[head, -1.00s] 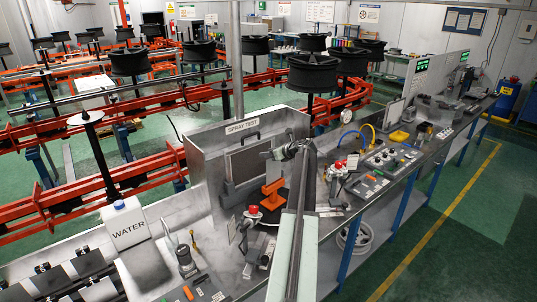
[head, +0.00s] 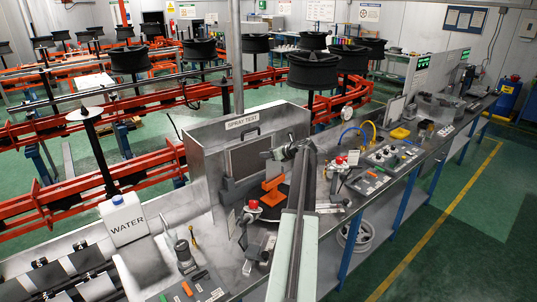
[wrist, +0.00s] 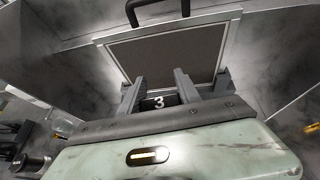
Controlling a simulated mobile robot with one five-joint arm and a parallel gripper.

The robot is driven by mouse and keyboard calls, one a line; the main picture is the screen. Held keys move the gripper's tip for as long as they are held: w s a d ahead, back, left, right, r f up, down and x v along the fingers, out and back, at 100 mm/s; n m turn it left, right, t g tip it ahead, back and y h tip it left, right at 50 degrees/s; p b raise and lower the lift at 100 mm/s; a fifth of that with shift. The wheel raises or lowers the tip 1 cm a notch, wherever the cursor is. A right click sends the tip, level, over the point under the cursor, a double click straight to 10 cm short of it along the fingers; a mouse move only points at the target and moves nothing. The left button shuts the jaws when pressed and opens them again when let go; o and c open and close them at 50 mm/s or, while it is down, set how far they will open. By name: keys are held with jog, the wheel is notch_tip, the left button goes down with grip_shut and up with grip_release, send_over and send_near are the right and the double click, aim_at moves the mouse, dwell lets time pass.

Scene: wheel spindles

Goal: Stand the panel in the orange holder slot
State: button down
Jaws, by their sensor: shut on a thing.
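My gripper (head: 272,153) is in front of the spray test booth, above and close to the orange holder (head: 272,190). In the wrist view its two grey fingers (wrist: 161,86) are shut on a dark piece marked with a white 3, which I take for the panel (wrist: 158,102). Most of the panel is hidden by the fingers and the gripper body, so its tilt is hard to tell. The orange holder stands on the bench below the gripper, apart from it as far as I can see. Its slot cannot be made out, and the wrist view does not show the holder.
A framed grey board with a black handle (head: 247,158) leans upright in the booth behind my gripper; it fills the wrist view's top (wrist: 170,52). A red-topped device (head: 253,206) stands left of the holder. A white water jug (head: 123,220) is farther left.

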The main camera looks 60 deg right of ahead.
jog(key=shift+f+b, duration=0.3)
jog(key=shift+f, duration=0.1)
jog(key=c, duration=0.8)
grip_release()
jog(key=shift+r, duration=0.1)
jog(key=shift+o, duration=0.2)
jog(key=p+v, duration=0.3)
jog(key=v, duration=0.4)
jog(key=shift+s+p, duration=0.3)
jog(key=shift+a+r, duration=0.1)
